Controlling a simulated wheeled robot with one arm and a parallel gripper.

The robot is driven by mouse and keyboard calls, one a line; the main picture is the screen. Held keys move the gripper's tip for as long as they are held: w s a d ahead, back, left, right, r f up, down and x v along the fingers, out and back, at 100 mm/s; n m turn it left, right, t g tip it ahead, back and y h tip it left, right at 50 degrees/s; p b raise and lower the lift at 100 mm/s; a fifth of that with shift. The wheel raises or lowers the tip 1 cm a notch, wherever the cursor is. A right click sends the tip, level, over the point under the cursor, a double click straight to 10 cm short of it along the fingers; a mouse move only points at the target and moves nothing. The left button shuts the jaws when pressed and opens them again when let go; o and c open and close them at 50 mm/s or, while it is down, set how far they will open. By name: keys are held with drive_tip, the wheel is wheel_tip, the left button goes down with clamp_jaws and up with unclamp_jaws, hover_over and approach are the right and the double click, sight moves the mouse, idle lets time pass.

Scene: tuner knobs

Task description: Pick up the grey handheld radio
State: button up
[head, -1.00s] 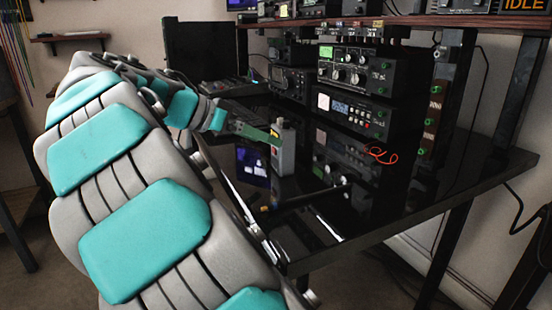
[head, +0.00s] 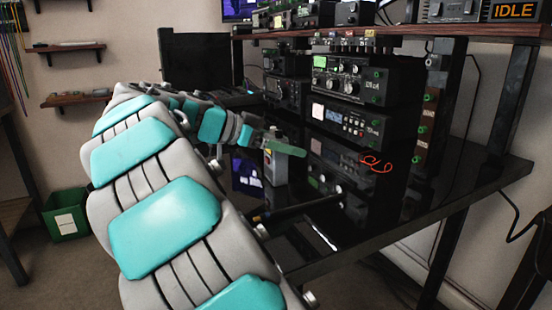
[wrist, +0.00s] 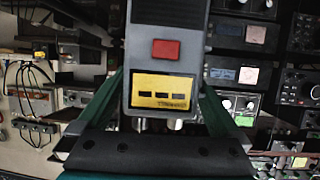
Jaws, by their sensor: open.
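In the wrist view the radio (wrist: 162,60) fills the middle, with a red button and a yellow label. My gripper (head: 288,148) is at the radio's upper part, one green finger crossing in front of it. In the wrist view the green fingers lie on either side of the radio, open, with the radio between them. I cannot tell whether either finger touches it. The radio's far side is hidden.
Black radio sets (head: 352,120) with green knobs stand just right of the handheld radio. A red coiled cord (head: 376,163) hangs in front of them. A dark rod-like object (head: 300,206) lies on the desk (head: 420,215) nearer me. A wooden shelf (head: 400,30) runs above.

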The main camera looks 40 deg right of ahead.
drive_tip(key=shift+d+f, duration=0.15)
drive_tip(key=shift+d, duration=0.15)
drive_tip(key=c, duration=1.3)
drive_tip(key=shift+c, duration=0.6)
